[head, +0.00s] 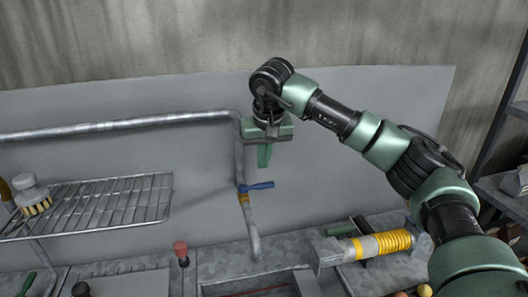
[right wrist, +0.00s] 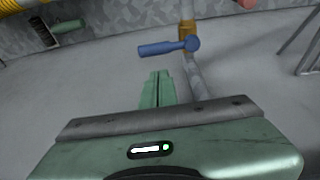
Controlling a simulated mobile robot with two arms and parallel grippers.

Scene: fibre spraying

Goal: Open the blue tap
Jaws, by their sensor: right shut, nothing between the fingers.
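The blue tap handle (head: 258,186) sits on a vertical grey pipe with a yellow band, in front of a grey panel. Its lever lies roughly level and points right in the head view. It also shows in the right wrist view (right wrist: 168,47), with the lever pointing left. My right gripper (head: 264,158) is above the tap, fingers pointing down, shut and empty. In the right wrist view its fingers (right wrist: 157,88) are together and appear apart from the tap. My left gripper is in neither view.
A wire rack (head: 100,206) with a brush (head: 33,197) is at the left. A long grey pipe (head: 120,126) runs along the panel. A red knob (head: 181,250) stands on the counter. A roller with yellow coil (head: 375,246) lies at the right.

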